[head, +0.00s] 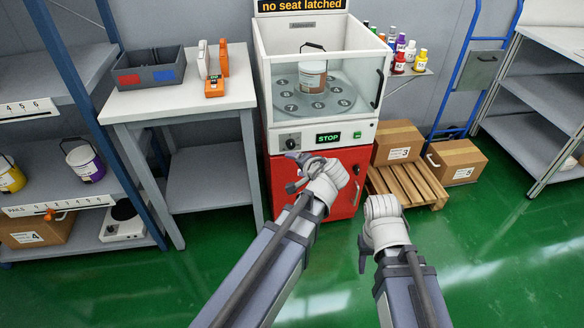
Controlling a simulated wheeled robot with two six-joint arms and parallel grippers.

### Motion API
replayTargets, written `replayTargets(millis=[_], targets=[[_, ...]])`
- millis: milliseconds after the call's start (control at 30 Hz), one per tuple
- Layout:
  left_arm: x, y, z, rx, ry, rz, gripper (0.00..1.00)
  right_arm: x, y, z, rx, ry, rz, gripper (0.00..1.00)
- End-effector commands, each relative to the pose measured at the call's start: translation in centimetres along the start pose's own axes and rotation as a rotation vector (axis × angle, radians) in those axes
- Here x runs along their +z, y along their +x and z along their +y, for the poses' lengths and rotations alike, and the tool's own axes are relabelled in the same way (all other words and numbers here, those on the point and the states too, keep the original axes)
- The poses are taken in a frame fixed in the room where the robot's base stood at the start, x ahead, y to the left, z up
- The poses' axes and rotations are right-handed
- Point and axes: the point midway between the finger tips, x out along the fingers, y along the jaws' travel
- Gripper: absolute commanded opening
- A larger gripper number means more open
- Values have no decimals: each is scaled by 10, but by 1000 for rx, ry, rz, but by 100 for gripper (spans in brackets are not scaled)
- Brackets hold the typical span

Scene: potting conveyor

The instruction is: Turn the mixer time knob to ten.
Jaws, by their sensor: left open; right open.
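The mixer (318,150) is a white and red cabinet in the middle of the head view. Its dark time knob (290,142) sits at the left of the white control panel, left of a green-lit STOP display (328,138). The knob's setting is too small to read. My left gripper (292,172) is open and empty, just below the knob and apart from it in the picture.
A tub (313,76) stands on the numbered turntable behind the mixer's clear window. The sign (300,5) above reads "no seat latched". A table (182,100) with a grey bin (148,72) stands left. The green floor in front is clear.

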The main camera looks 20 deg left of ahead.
Motion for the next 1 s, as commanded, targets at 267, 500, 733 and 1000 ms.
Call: replayTargets(millis=[267, 500, 733, 1000], targets=[[-11, 81, 16, -246, 133, 154, 75, -6, 110, -11, 1, 0, 1, 50], [-25, 127, 29, -423, 290, 274, 75, -11, 184, -18, 2, 0, 2, 50], [-35, 150, 40, -522, 413, 343, 75, -13, 224, -22, 2, 0, 3, 50], [-39, 153, 41, -551, 456, 365, 75, -14, 231, -22, 2, 0, 3, 50]])
